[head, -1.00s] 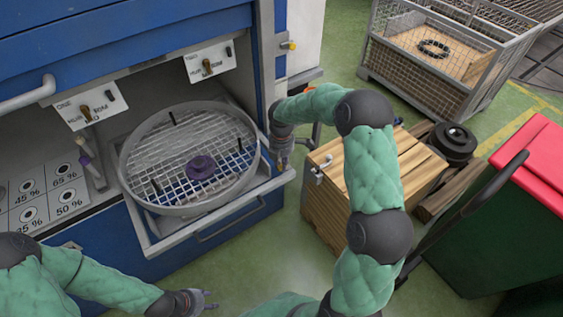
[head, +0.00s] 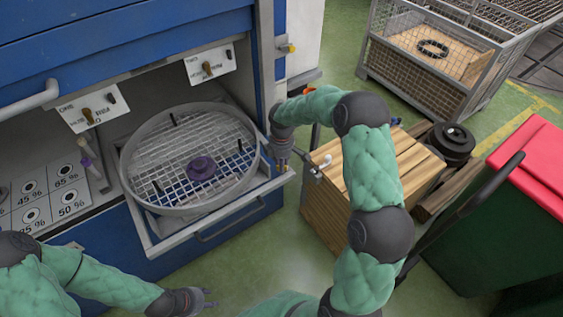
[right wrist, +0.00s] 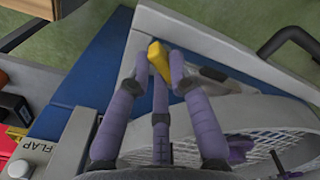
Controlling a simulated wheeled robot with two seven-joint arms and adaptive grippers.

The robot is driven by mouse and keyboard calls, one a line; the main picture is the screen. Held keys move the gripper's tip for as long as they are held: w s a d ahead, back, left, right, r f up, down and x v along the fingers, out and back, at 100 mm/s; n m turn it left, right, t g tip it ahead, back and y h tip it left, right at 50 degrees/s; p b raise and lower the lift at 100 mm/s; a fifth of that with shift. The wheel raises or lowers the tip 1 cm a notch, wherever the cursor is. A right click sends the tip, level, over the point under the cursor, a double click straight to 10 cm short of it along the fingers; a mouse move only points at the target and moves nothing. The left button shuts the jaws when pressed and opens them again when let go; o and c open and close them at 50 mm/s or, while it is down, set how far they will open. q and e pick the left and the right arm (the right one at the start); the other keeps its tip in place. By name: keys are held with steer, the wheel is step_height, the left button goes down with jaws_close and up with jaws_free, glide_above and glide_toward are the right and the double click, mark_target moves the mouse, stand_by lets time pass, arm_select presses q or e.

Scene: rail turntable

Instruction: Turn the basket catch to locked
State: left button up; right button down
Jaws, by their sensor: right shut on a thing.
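The round mesh basket (head: 160,200) sits in the open drawer-like frame (head: 165,240) of the blue machine, with a purple hub (head: 201,168) in its middle. The yellow catch (right wrist: 158,60) is at the frame's outer corner. My right gripper (head: 280,163) is at that corner, beside the basket rim. The right wrist view shows its purple fingers shut around the yellow catch. The fingers partly hide the catch, and I cannot read its locked mark. My left gripper (head: 209,298) is low in the head view, in front of the machine, with its fingers apart and empty.
A wooden crate (head: 335,205) stands close to the right of my right gripper. A green bin with a red lid (head: 535,155) is further right. A mesh cage (head: 420,75) stands behind. Labelled switch plates (head: 210,66) hang above the basket.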

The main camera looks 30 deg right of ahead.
steer(key=m, duration=0.5)
steer(key=shift+m, duration=0.3)
steer(key=m, duration=0.5)
steer(key=shift+s, duration=0.15)
steer(key=shift+m, duration=0.3)
steer(key=c, duration=1.1)
jaws_free()
steer(key=shift+d, duration=0.1)
step_height(320, 180, up, 12)
steer(key=shift+f, duration=0.1)
